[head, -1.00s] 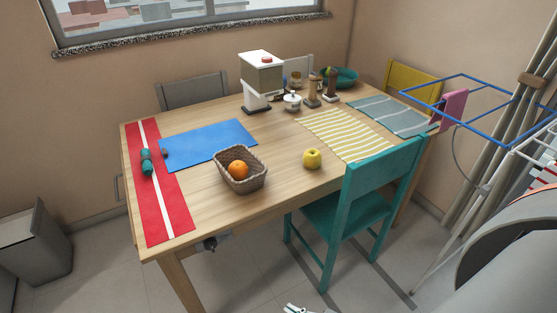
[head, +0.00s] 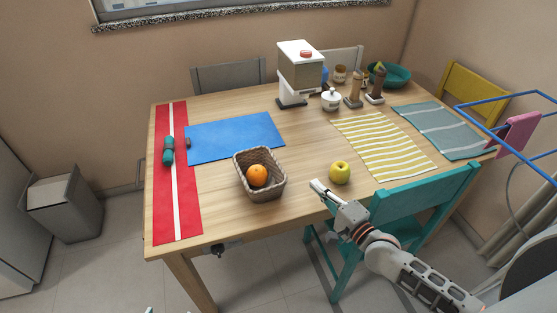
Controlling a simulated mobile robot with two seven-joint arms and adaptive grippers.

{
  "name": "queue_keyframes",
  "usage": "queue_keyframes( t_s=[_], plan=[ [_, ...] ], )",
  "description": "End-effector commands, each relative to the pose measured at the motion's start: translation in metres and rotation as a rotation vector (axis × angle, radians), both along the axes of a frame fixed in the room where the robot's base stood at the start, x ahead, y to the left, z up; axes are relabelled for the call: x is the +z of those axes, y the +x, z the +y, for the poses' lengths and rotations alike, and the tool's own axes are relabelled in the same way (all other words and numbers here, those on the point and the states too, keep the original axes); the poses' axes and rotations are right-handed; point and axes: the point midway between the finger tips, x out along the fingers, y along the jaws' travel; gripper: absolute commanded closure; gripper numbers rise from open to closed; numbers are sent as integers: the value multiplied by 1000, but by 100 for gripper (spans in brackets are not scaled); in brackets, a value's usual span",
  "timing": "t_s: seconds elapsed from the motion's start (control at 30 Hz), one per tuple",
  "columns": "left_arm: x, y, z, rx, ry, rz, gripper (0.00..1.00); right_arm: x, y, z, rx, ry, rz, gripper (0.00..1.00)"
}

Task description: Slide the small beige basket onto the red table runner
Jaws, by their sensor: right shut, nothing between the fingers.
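The small beige woven basket (head: 262,189) stands upright on the wooden table near its front edge, with an orange (head: 257,176) inside. The red table runner (head: 177,215), with a white stripe, lies along the table's left end. Bare wood separates it from the basket. My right gripper (head: 317,187) is shut and empty, to the right of the basket and apart from it, near the table's front edge. Only a tiny sliver at the bottom edge, left of centre, may be my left gripper (head: 148,310); its fingers cannot be made out.
A teal rolled item (head: 168,151) lies on the runner. A blue mat (head: 237,136) lies behind the basket. A yellow apple (head: 340,173) sits close to my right gripper. A teal chair (head: 425,201) stands at the front right. A white dispenser (head: 298,75) stands at the back.

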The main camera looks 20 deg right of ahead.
Motion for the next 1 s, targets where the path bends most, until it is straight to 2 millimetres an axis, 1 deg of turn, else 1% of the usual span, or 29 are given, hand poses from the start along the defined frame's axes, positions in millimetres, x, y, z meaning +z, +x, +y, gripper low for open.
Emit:
queue_keyframes(
  t_s=[0.17,0.27,0.4,0.67,0.8,1.0],
  plan=[
    [-5,-7,0,-1,1,13,38,2,11,1,-2,13,-1,100],
    [-10,-11,0,-2,2,24,38,2,25,5,-3,12,-2,100],
    [-15,-14,0,-2,3,32,38,2,50,14,-2,10,-3,100],
    [-18,-13,-1,-2,2,29,38,1,98,28,-1,10,-2,100],
    [-10,-10,-1,-2,1,21,38,2,96,50,-1,12,2,100],
    [-3,-6,-1,-2,-1,11,38,1,95,65,-2,9,1,100]
  ],
)
